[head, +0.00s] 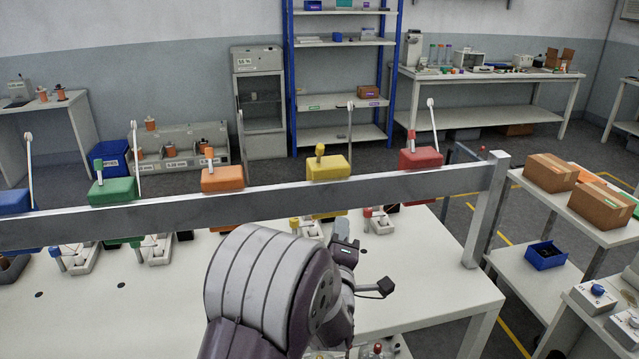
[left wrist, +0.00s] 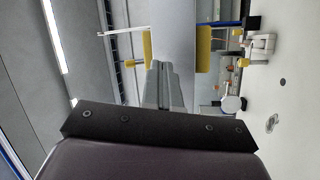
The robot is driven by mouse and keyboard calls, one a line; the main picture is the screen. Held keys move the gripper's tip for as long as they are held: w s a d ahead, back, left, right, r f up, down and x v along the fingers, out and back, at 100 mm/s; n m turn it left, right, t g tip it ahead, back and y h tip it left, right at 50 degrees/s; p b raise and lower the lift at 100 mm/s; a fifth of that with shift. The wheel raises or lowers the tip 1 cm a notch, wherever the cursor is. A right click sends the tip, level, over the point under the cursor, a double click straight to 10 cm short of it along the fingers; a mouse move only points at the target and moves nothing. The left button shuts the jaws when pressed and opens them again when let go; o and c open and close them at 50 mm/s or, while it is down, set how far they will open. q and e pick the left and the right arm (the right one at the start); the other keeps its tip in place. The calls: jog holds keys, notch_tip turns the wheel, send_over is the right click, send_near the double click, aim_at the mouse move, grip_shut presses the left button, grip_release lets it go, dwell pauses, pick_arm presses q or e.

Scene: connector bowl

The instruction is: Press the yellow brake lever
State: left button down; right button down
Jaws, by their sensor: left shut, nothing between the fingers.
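A yellow brake unit (head: 328,168) sits on the grey rail (head: 270,203) in the head view, with a short yellow knob (head: 320,151) and a thin white-tipped rod (head: 350,125). Below the rail, a small yellow-topped part (head: 293,223) stands on the table. In the left wrist view, yellow blocks (left wrist: 204,48) show on both sides of the rail. My left gripper (head: 341,226) is below and in front of the rail, near the yellow unit, partly hidden by my arm. Its fingers (left wrist: 158,68) are shut and empty, pointing toward the rail. My right gripper is not in view.
Similar green (head: 111,191), orange (head: 222,179) and red (head: 421,160) units sit along the rail, with a blue one (head: 14,201) at far left. The white table (head: 130,315) below holds several small fixtures. A rail post (head: 486,210) stands at right.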

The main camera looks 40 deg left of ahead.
aim_at(320, 153)
pick_arm(q)
jog(key=s+r+n+y, duration=0.1)
jog(key=s+a+n+y, duration=0.1)
jog(key=s+a+r+n+y, duration=0.1)
jog(key=n+y, duration=0.1)
jog(key=shift+a+r+t, duration=0.15)
jog(key=shift+r+t, duration=0.15)
jog(key=shift+t, duration=0.1)
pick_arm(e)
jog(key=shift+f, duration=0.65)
